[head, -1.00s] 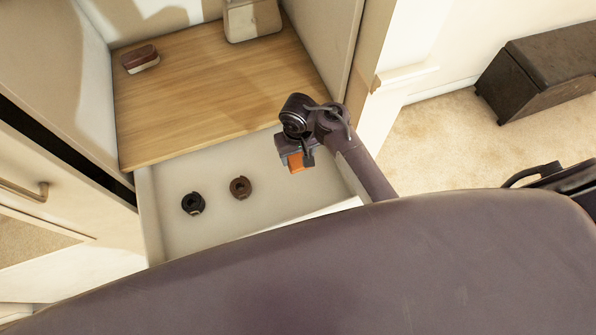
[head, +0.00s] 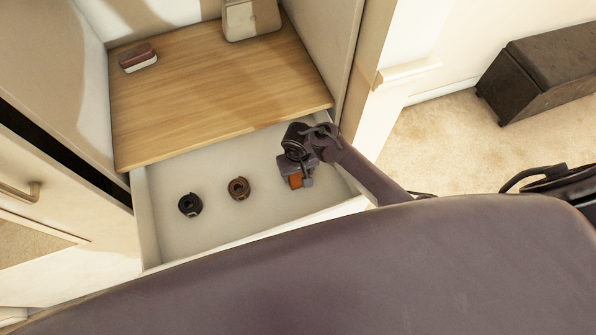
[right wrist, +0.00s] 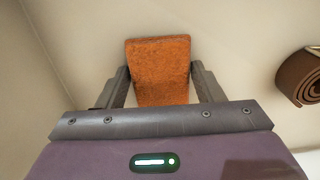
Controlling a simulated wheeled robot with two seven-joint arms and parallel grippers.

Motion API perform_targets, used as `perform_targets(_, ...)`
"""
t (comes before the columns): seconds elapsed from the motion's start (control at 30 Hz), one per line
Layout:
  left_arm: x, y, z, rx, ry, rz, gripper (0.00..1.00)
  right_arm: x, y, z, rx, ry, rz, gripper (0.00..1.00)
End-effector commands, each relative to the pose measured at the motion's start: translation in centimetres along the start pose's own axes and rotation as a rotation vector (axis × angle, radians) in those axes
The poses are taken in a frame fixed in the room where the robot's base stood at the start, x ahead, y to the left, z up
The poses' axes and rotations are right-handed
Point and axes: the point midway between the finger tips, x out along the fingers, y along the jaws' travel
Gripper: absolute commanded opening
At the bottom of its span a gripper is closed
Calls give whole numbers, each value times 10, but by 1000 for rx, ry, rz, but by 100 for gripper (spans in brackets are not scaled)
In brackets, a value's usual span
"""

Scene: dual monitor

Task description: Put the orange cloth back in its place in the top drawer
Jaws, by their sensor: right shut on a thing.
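My right gripper (head: 297,180) is inside the open top drawer (head: 220,160), near its right side. It is shut on the orange cloth (head: 295,181), a small folded block. In the right wrist view the cloth (right wrist: 158,70) sits between the two fingers of the right gripper (right wrist: 160,88), with the pale drawer bottom behind it. I cannot tell whether the cloth touches the drawer bottom. My left gripper is not in view.
A brown roll (head: 239,188) and a black roll (head: 190,204) lie in the drawer, left of the gripper. Bare drawer floor surrounds them. The wooden top (head: 210,90) above holds a red and white block (head: 138,57) and a beige object (head: 250,18).

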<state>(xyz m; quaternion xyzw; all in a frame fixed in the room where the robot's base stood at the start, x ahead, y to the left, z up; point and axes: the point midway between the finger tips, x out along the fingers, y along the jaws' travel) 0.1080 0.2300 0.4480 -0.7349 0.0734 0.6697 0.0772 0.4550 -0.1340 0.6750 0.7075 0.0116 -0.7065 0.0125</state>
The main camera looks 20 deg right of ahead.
Motion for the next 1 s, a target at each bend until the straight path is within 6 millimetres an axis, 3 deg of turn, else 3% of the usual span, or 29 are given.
perform_targets(0.07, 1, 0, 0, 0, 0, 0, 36, 2, 0, 0, 0, 0, 0, 39)
perform_targets(0.1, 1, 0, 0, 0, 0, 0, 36, 2, 0, 0, 0, 0, 0, 63)
perform_targets(0.27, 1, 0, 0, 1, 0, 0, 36, 2, 0, 0, 0, -1, 0, 83)
perform_targets(0.63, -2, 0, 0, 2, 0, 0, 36, -6, -1, 0, 0, -1, -2, 83)
perform_targets(1.0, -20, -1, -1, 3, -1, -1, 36, -80, -2, 0, 0, 2, -5, 83)
